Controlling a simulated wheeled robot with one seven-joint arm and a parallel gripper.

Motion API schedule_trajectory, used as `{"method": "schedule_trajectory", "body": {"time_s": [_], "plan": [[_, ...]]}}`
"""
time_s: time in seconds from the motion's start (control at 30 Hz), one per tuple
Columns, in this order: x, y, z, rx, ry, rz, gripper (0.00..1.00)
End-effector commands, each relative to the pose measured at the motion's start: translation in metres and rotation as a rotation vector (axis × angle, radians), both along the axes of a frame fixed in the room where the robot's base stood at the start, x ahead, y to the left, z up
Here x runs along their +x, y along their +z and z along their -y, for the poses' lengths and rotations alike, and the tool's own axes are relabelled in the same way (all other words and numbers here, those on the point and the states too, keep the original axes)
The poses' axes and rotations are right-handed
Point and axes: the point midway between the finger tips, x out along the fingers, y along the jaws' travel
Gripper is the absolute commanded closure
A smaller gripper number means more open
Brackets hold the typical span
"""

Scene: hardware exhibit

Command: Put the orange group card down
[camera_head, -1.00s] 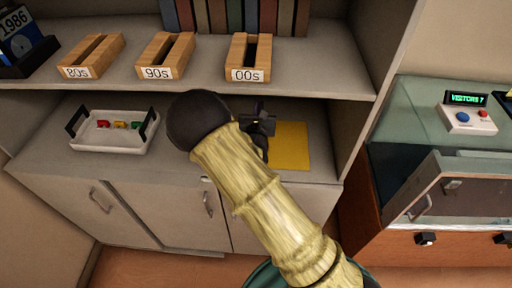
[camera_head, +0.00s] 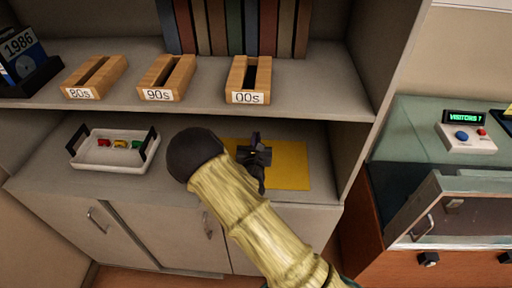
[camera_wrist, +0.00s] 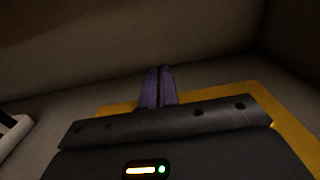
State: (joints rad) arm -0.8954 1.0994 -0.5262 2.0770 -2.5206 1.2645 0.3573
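My gripper (camera_head: 256,138) is over the left part of a flat yellow-orange sheet (camera_head: 290,168) on the lower shelf. In the wrist view the two purple fingers (camera_wrist: 159,72) are side by side and look shut, with no clear object between them. The sheet (camera_wrist: 280,120) shows there beneath and around the gripper body. No separate orange group card can be made out. Whether the sheet is that card or a mat, I cannot tell. My forearm and gripper hide the sheet's left part.
A white tray (camera_head: 112,164) with black handles and small coloured pieces is on the left of the lower shelf. Wooden holders marked 80s (camera_head: 95,77), 90s (camera_head: 168,78) and 00s (camera_head: 248,80) stand on the shelf above. The cabinet's side wall (camera_head: 372,110) is close on the right.

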Motion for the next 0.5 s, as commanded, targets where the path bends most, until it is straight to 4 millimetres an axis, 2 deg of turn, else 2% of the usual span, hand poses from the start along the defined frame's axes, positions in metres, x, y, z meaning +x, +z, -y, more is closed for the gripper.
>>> {"method": "schedule_trajectory", "body": {"time_s": [0.3, 0.5], "plan": [[0.000, -0.002, 0.000, 0.000, 0.000, 0.000, 1.00], [0.000, -0.026, 0.000, -0.002, 0.001, -0.003, 1.00]]}}
